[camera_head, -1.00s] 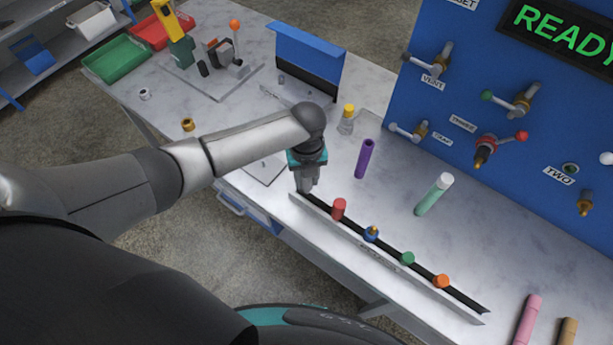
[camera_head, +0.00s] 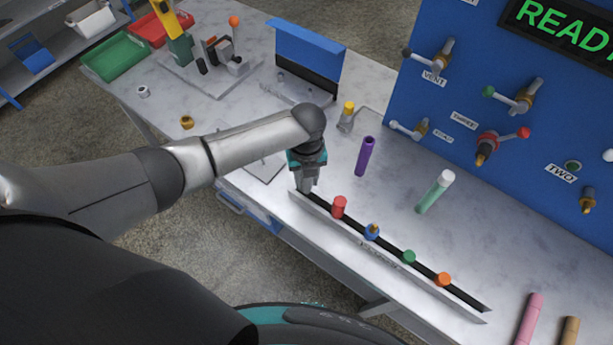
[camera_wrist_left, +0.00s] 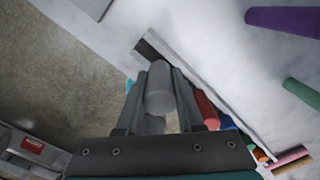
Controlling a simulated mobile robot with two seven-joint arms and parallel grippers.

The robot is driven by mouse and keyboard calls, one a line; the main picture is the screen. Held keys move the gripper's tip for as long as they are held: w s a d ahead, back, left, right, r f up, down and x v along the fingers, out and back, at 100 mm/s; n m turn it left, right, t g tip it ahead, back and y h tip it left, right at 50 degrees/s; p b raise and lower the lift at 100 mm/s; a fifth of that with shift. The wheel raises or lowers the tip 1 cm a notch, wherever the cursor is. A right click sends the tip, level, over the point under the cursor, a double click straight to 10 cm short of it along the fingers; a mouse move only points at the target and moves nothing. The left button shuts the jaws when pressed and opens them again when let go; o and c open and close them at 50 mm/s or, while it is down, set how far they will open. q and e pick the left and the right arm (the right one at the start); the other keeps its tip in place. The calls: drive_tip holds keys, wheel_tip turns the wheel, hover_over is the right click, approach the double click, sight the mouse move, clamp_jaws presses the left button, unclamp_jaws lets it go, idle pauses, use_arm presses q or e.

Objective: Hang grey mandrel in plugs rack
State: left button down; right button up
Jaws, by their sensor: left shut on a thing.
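My left gripper (camera_head: 306,187) is at the far left end of the plugs rack (camera_head: 390,262), pointing down. In the left wrist view its fingers are shut on the grey mandrel (camera_wrist_left: 160,88), a light grey cylinder. The mandrel is mostly hidden by the gripper in the head view. I cannot tell whether it rests in the rack. The rack is a long light rail with a dark strip. It holds a red plug (camera_head: 339,207), a blue plug (camera_head: 372,232), a green plug (camera_head: 408,257) and an orange plug (camera_head: 443,280). My right gripper is not in view.
A purple cylinder (camera_head: 365,157), a yellow-capped bottle (camera_head: 347,116) and a teal cylinder (camera_head: 435,192) stand behind the rack. A blue panel (camera_head: 455,110) with valves rises at the back right.

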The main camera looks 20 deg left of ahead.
sight(307, 185)
use_arm(q)
drive_tip(key=shift+f+b, duration=1.15)
drive_tip(key=shift+f, duration=0.35)
drive_tip(key=shift+c, duration=2.3)
unclamp_jaws()
wheel_tip(307, 185, up, 15)
drive_tip(key=shift+r+p, duration=0.2)
drive_tip(key=shift+p, duration=0.6)
